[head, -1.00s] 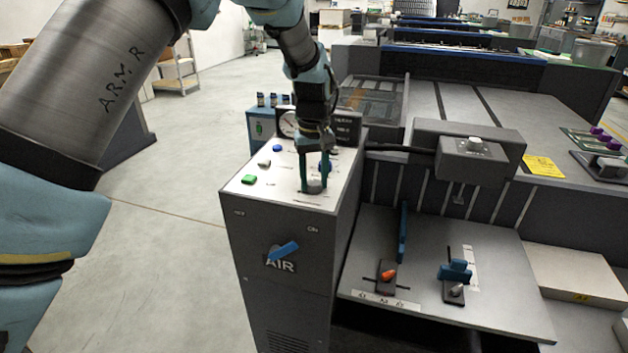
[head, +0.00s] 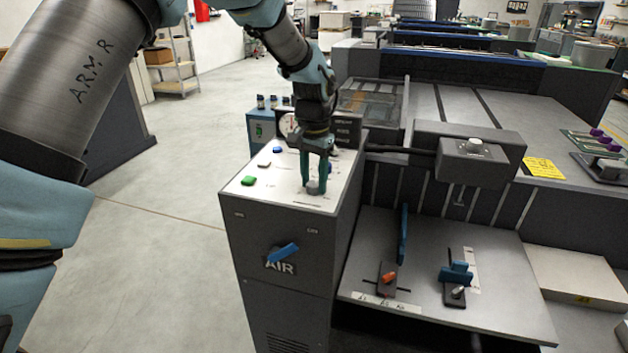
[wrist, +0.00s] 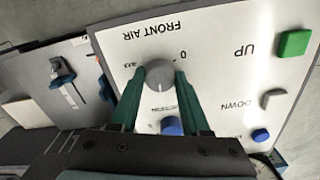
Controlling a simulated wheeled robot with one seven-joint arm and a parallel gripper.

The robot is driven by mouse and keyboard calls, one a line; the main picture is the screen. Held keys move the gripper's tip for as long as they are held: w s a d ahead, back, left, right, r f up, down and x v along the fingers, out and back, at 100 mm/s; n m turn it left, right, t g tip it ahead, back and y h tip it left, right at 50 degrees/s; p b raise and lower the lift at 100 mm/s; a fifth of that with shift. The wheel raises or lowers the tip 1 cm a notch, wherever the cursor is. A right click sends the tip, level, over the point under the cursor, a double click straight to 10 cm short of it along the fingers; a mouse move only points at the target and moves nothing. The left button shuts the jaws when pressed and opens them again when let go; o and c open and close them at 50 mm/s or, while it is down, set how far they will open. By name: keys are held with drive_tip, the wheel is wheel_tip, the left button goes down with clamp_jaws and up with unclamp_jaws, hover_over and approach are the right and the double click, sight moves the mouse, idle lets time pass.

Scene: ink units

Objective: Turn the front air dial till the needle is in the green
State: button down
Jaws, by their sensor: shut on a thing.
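The front air dial is a round grey knob (head: 313,188) on the white top panel (head: 262,196) of the air cabinet. In the wrist view the knob (wrist: 160,76) has a pale pointer mark and sits below upside-down FRONT AIR lettering. My gripper (head: 314,184) points down with a green finger on each side of the knob, shut on it; it also shows in the wrist view (wrist: 157,84). The round gauge (head: 287,124) stands behind the panel, partly covered by my gripper. Its needle and green zone are too small to make out.
A green UP button (head: 249,181) and a blue button (head: 278,150) are on the same panel, left of my gripper. The feeder table (head: 430,260) with clamps lies to the right.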

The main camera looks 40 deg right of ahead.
sight(313, 184)
drive_tip(key=shift+m, duration=0.5)
drive_tip(key=shift+c, duration=1.9)
unclamp_jaws()
wheel_tip(313, 184, up, 11)
drive_tip(key=b, duration=0.2)
drive_tip(key=shift+f, duration=0.1)
idle(0.7)
